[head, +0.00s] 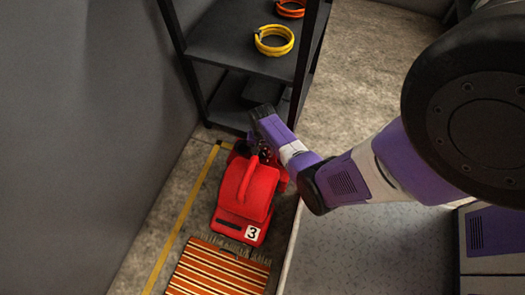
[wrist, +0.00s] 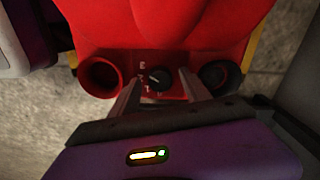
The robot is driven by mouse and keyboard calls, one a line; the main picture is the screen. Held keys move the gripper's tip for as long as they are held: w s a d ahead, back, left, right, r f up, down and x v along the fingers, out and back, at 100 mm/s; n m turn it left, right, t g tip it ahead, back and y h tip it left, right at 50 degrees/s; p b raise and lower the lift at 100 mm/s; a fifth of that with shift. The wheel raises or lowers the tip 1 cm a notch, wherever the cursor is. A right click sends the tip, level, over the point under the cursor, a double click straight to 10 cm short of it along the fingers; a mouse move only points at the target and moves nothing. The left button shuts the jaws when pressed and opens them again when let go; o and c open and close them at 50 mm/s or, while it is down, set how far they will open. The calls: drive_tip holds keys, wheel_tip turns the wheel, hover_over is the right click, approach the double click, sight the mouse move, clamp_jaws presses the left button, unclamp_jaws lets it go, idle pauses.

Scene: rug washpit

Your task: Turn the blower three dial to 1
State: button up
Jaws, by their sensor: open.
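The red blower (head: 244,190) stands on the floor in the head view, with a white label bearing the number 3 on its near end. In the wrist view the blower's red body (wrist: 165,25) fills the top. Its small black dial (wrist: 159,78) sits on a red panel between two round ports, with a white pointer and small white marks around it. The exact setting is too small to read surely. My gripper (wrist: 158,83) is open, one finger on each side of the dial. Whether the fingers touch it cannot be told. In the head view my arm hides the dial.
A black shelf (head: 240,45) stands behind the blower, holding a yellow coiled hose (head: 273,40) and an orange one (head: 291,8). A striped rug (head: 217,272) lies in front. A grey wall (head: 80,130) is at left and a pale platform (head: 365,250) at right.

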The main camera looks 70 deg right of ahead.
clamp_jaws()
drive_tip(key=shift+r+n, duration=0.1)
drive_tip(key=shift+n, duration=0.2)
drive_tip(key=n+p, duration=0.1)
drive_tip(key=n, duration=0.1)
drive_tip(key=shift+n, duration=0.4)
drive_tip(key=n+p, duration=0.1)
drive_tip(key=n, duration=0.3)
drive_tip(key=shift+n, duration=0.3)
drive_tip(key=n, duration=0.4)
drive_tip(key=shift+p, duration=0.35)
drive_tip(key=shift+n, duration=1.8)
